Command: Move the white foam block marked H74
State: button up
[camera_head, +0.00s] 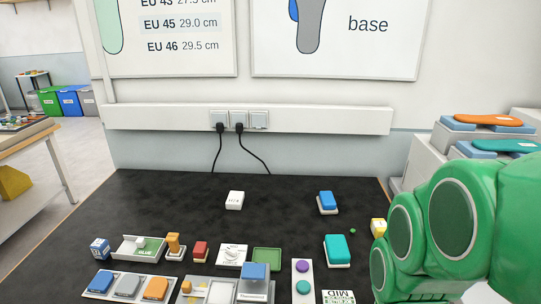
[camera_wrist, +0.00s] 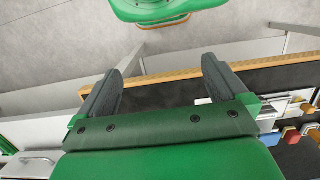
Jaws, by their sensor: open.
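A small white block (camera_head: 234,200) stands alone on the dark table (camera_head: 130,215), left of the middle in the head view. Its marking is too small to read, so I cannot confirm H74. My gripper (camera_wrist: 163,78) shows in the wrist view with its two dark fingers wide apart and nothing between them. It is over the table's wooden edge, away from the white block. In the head view only my green arm shows at the right; my gripper is out of that view.
A blue-topped block (camera_head: 327,202), a teal-topped block (camera_head: 337,250) and a yellow block (camera_head: 378,227) stand to the right. A green tray (camera_head: 266,259), a red block (camera_head: 200,251) and several small items line the front. The table's back is mostly clear; black cables (camera_head: 252,152) hang behind it.

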jog(key=shift+c, duration=0.2)
dwell(0.3)
jog(key=shift+c, duration=0.6)
jog(key=w+d+r+m+t, duration=0.1)
jog(key=w+r, duration=0.2)
jog(key=w, duration=0.8)
jog(key=w+r+m+t, duration=0.1)
jog(key=w+r+t, duration=0.1)
jog(key=w, duration=0.9)
jog(key=w+a+t+h, duration=0.1)
jog(key=w+a, duration=0.2)
jog(key=w, duration=0.6)
jog(key=w+a+h, duration=0.1)
jog(key=w+a, duration=0.1)
jog(key=w, duration=0.7)
jog(key=n+t+y, duration=0.2)
send_near(235, 198)
jog(key=shift+x, duration=0.75)
jog(key=shift+a+f, duration=0.1)
jog(key=shift+x, duration=3.8)
